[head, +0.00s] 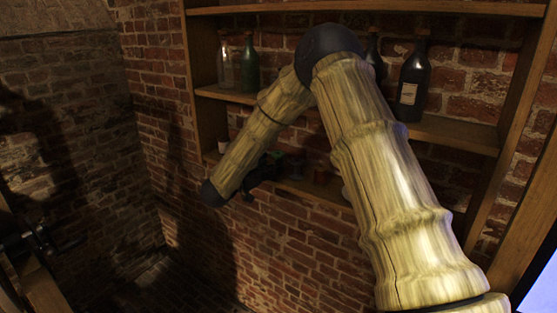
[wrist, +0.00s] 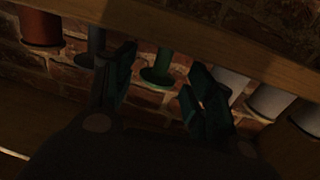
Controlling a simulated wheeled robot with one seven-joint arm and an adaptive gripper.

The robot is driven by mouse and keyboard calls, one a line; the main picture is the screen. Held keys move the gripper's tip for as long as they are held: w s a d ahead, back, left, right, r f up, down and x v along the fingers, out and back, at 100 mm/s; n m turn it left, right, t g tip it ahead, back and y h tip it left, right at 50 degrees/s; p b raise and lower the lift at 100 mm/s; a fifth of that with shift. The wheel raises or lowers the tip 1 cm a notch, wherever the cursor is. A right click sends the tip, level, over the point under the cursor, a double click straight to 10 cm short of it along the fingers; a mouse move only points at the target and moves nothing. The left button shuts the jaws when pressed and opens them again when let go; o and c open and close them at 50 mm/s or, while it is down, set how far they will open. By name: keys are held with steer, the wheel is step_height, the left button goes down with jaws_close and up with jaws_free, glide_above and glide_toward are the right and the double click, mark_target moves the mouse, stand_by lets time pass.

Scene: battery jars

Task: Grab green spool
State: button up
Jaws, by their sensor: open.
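In the wrist view a green spool (wrist: 161,66) shows between the two open fingers of my gripper (wrist: 163,60), past their tips, with a gap on each side. Its upper part is cut off by the wooden shelf edge. A teal spool (wrist: 91,46) stands to its left, close to the left finger. In the head view my gripper (head: 264,170) is a dark shape at the lower shelf, partly behind my arm. The small spools there are too dim to tell apart well.
In the wrist view a red-brown spool (wrist: 40,28) is at far left, and white spools (wrist: 268,100) are at right. The wooden shelf edge (wrist: 190,40) crosses above. In the head view bottles (head: 413,82) stand on the shelf above, and a brick wall (head: 290,235) lies below.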

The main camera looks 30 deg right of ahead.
mark_target(278, 158)
steer(key=shift+w+d+r+p, duration=0.2)
steer(key=shift+d+r+p, duration=0.05)
steer(key=shift+d+p, duration=0.3)
steer(key=p+x, duration=0.2)
steer(key=x, duration=0.1)
steer(key=shift+w, duration=0.1)
steer(key=shift+w+d+f, duration=0.1)
steer(key=shift+w+d, duration=0.05)
steer(key=shift+d, duration=0.25)
steer(key=shift+c, duration=0.2)
steer(key=c, duration=0.6)
